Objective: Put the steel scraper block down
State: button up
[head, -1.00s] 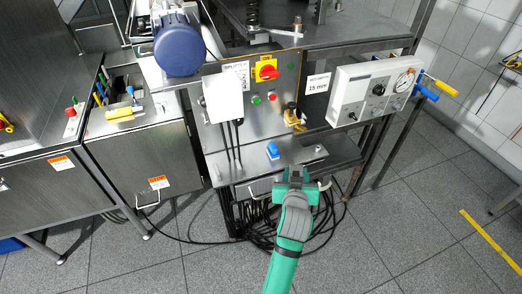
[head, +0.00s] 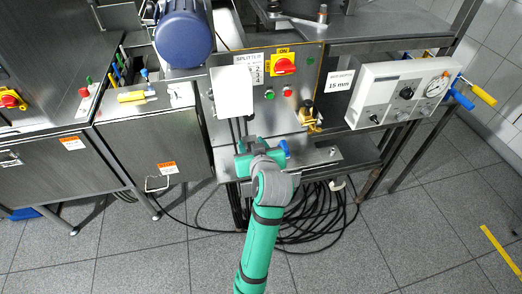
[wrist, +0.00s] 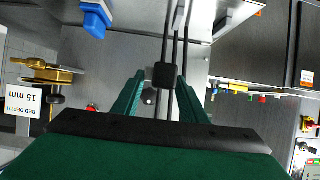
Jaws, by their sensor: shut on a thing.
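My gripper (head: 256,143) is in front of the steel machine's lower shelf (head: 318,155), close to the thin dark rods below the white sheet. In the wrist view, my two green fingers (wrist: 165,77) are closed on a small dark block (wrist: 166,76), which I take to be the steel scraper block. Dark rods run behind it in that view. In the head view the block is hidden by my gripper and arm. I cannot tell whether the block touches anything beyond my fingers.
A blue object (head: 285,149) is on the shelf just right of my gripper; it also shows in the wrist view (wrist: 95,20). A brass fitting (head: 309,117) and a white gauge box (head: 400,92) are farther right. Coiled black cables (head: 315,215) lie on the floor below.

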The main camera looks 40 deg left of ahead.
jog(key=w+f, duration=0.2)
jog(key=w+a+f, duration=0.1)
jog(key=w+f, duration=0.3)
jog(key=shift+w+a+f, duration=0.15)
jog(key=shift+a+f, duration=0.05)
jog(key=shift+a, duration=0.1)
jog(key=shift+f, duration=1.6)
jog(key=shift+f, duration=0.1)
jog(key=o, duration=0.9)
jog(key=shift+c, duration=0.2)
jog(key=shift+d+r, duration=0.2)
jog(key=v, duration=1.1)
jog(key=shift+s+d, duration=0.15)
jog(key=shift+s, duration=0.2)
jog(key=shift+r, duration=0.1)
